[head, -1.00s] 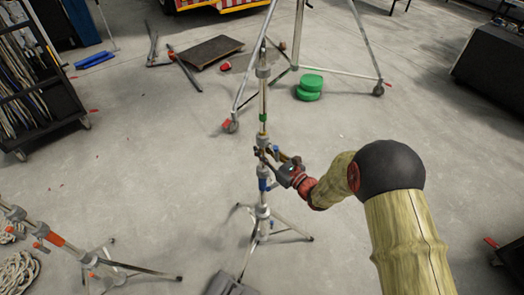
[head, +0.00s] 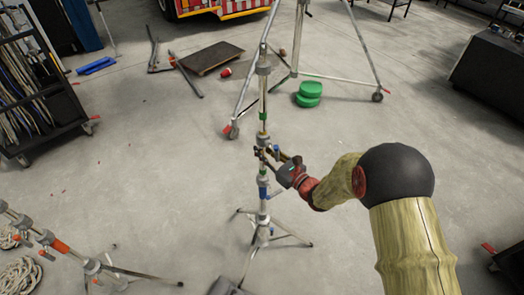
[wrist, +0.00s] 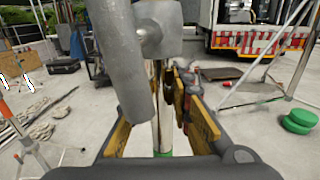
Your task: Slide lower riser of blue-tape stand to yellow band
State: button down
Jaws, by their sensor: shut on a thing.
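The blue-tape stand (head: 264,235) stands upright on spread legs in the middle of the head view, with blue tape (head: 263,191) on its lower column. A green band (head: 263,115) marks the pole above my gripper. My gripper (head: 268,155) is shut on the stand's riser, a little above the blue tape. In the wrist view my gripper's yellow-padded fingers (wrist: 160,118) lie on both sides of the silver riser (wrist: 164,112). A grey collar and handle (wrist: 155,30) block part of that view. I cannot pick out the yellow band from my yellow finger pads.
A stand with orange tape (head: 60,245) is at the lower left. A tall wheeled stand (head: 330,70) and green discs (head: 309,92) are behind. A cable cart (head: 45,90) is left, a dark case (head: 490,65) right. Open floor lies between.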

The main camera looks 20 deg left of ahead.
aim_at(262, 142)
jog(key=shift+w+r+p, duration=0.1)
jog(key=shift+r+p, duration=1)
jog(key=shift+r, duration=1.2)
jog(key=c, duration=1.4)
grip_release()
jog(key=shift+f, duration=0.2)
